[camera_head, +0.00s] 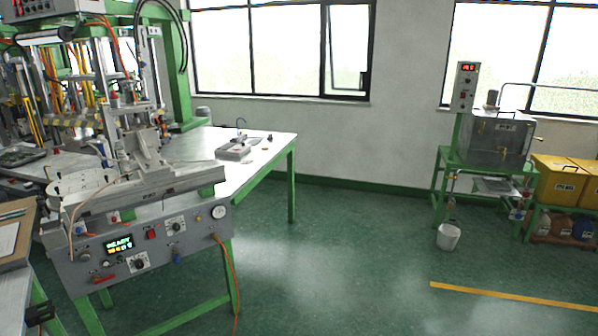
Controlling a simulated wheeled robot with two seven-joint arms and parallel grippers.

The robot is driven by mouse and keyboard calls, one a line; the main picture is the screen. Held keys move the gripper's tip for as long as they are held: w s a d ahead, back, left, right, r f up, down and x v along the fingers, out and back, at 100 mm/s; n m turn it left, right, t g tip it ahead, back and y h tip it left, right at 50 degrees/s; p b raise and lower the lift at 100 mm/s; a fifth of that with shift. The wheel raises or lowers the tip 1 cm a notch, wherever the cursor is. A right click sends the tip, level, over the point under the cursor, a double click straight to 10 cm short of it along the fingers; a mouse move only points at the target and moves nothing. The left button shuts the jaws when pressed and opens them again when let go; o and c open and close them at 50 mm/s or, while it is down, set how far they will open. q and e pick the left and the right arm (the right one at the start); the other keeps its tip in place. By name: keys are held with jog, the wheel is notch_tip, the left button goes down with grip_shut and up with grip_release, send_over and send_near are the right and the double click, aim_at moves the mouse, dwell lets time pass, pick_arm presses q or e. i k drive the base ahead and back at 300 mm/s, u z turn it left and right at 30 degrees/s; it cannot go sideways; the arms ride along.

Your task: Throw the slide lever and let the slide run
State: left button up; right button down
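The wax injection machine stands at the left, with a grey control panel (150,250) on its front. A long grey slide assembly (145,193) lies on top of it, with an angled metal block (148,150) above. I make out neither of my grippers with certainty.
A light table (262,150) with a small grey device (233,151) stands behind the machine. A brown board with paper (14,240) and a black part (40,313) are at the left edge. A grey tank (495,138), bucket (448,237) and yellow bins (560,180) are right. The middle floor is clear.

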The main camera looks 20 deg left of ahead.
aim_at(41, 204)
jog(key=u, duration=0.75)
jog(key=i, duration=1.3)
jog(key=u, duration=2.2)
jog(key=i, duration=0.85)
jog(key=u, duration=0.4)
